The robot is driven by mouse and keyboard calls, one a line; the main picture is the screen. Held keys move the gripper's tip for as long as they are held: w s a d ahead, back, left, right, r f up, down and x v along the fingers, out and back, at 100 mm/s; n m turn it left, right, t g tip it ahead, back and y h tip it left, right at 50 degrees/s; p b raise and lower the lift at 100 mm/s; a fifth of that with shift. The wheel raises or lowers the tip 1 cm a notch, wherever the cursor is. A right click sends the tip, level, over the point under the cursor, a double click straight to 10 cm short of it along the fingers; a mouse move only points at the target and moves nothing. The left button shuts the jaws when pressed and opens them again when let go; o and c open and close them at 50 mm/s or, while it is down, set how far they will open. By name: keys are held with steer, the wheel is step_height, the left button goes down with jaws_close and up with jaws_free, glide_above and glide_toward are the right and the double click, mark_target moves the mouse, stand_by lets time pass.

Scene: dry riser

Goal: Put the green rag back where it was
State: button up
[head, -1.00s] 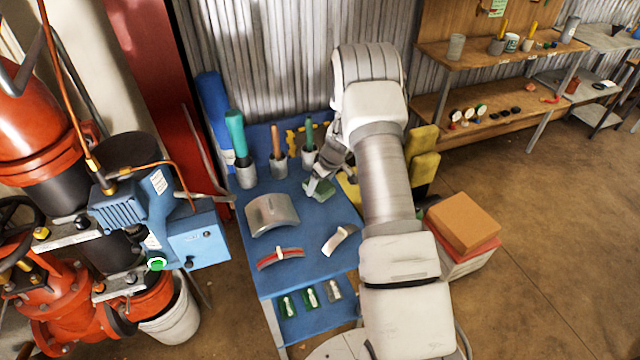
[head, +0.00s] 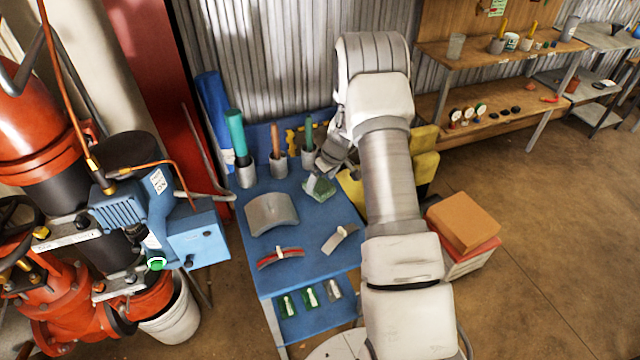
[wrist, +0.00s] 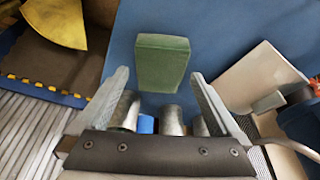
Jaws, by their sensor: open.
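The green rag (head: 321,191) is a folded, block-like piece lying on the blue bench top (head: 318,220), near the rear right, in front of the metal cups. In the wrist view the rag (wrist: 162,62) lies flat on the blue surface, just beyond and between my fingertips. My gripper (wrist: 158,78) is open, with nothing between its fingers. In the head view my gripper (head: 322,178) is above and behind the rag, partly hidden by my arm. I cannot tell the exact height of the gap.
Metal cups with a green-handled tool (head: 236,132), an orange-handled tool (head: 275,143) and another green-handled tool (head: 308,131) stand along the bench's rear.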

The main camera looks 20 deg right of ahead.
steer(key=s+a+r, duration=0.3)
steer(key=s+r, duration=0.1)
steer(key=r, duration=0.5)
steer(key=s+a+r+m, duration=0.15)
steer(key=s+r, duration=0.25)
steer(key=r, duration=0.6)
steer(key=s+a+r, duration=0.4)
steer(key=s+r, duration=0.1)
steer(key=r, duration=0.4)
steer(key=s+a+r+m+t, duration=0.1)
steer(key=s+a+r, duration=0.1)
steer(key=s, duration=0.9)
steer(key=s+a+r+m+t+h, duration=0.1)
steer(key=s+r, duration=0.4)
steer(key=s, duration=0.6)
steer(key=shift+a+m, duration=0.45)
steer(key=shift+a, duration=0.2)
